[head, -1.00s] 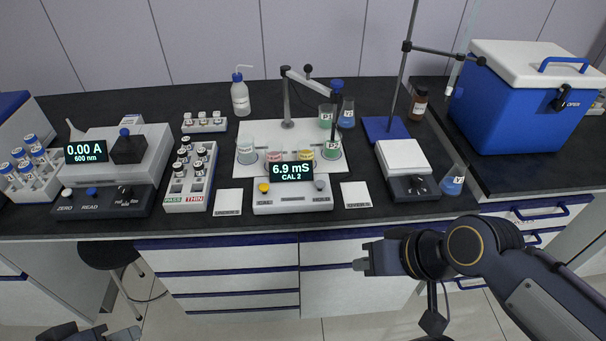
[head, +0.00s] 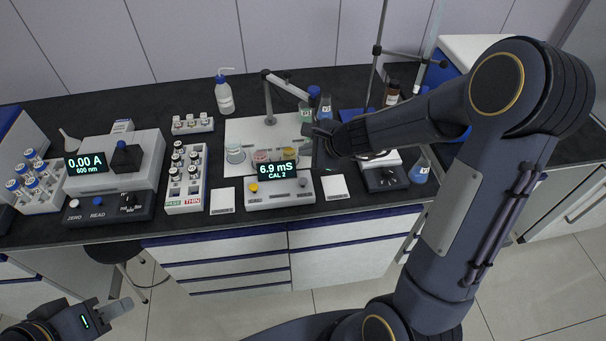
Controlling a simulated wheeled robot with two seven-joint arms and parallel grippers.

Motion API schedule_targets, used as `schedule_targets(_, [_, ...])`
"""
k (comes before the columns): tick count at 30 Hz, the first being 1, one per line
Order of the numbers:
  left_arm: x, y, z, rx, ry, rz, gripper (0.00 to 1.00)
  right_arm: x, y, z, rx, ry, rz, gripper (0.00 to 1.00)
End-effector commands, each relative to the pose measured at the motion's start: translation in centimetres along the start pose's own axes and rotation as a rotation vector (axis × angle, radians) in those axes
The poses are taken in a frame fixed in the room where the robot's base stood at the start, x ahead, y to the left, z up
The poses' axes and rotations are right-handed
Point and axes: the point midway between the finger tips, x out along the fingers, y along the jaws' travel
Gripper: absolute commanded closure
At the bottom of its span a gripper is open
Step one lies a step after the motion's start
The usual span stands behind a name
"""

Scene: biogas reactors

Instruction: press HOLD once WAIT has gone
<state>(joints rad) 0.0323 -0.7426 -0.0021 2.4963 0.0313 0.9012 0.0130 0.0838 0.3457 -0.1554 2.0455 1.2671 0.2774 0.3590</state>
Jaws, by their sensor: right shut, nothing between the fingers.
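The conductivity meter (head: 280,191) is a pale box on the bench. Its dark display (head: 277,171) reads "6.9 mS" with "CAL 2" below; no WAIT shows on it. A yellow button (head: 252,188) sits at its left end and a grey button (head: 303,182) at its right. Their small lettering is too small to read. My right gripper (head: 322,155) is shut and empty, above the bench behind the meter's right end, apart from the buttons; its fingertips are hard to make out. My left gripper (head: 124,291) is open and empty at the lower left, in front of the bench.
Beakers stand on a white mat (head: 238,128) behind the meter, under a probe arm (head: 268,100). White cards lie on either side of the meter. A photometer (head: 110,170) and a vial rack (head: 186,180) stand left. A balance (head: 388,178) stands right.

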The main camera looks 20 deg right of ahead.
Motion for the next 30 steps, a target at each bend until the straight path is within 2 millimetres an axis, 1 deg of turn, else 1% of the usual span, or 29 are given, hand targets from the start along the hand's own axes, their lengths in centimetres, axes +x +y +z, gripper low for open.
schedule_targets(11, [0.1, 0.0, 0.1, 0.000, 0.000, 0.000, 0.64, 0.2, 0.1, -0.1, 0.006, 0.002, 0.000, 1.00])
schedule_targets(16, [0.7, -0.3, 0.4, 0.000, 0.000, 0.000, 0.64, 0.7, 0.5, -0.5, 0.006, 0.001, 0.001, 1.00])
schedule_targets(20, [1.7, -0.8, 0.9, 0.000, 0.000, 0.000, 0.64, 1.6, 1.2, -1.2, 0.005, 0.001, 0.001, 1.00])
schedule_targets(30, [5.6, -2.5, 2.8, 0.000, 0.000, 0.000, 0.64, 5.0, 3.7, -3.7, 0.004, 0.001, 0.001, 1.00])
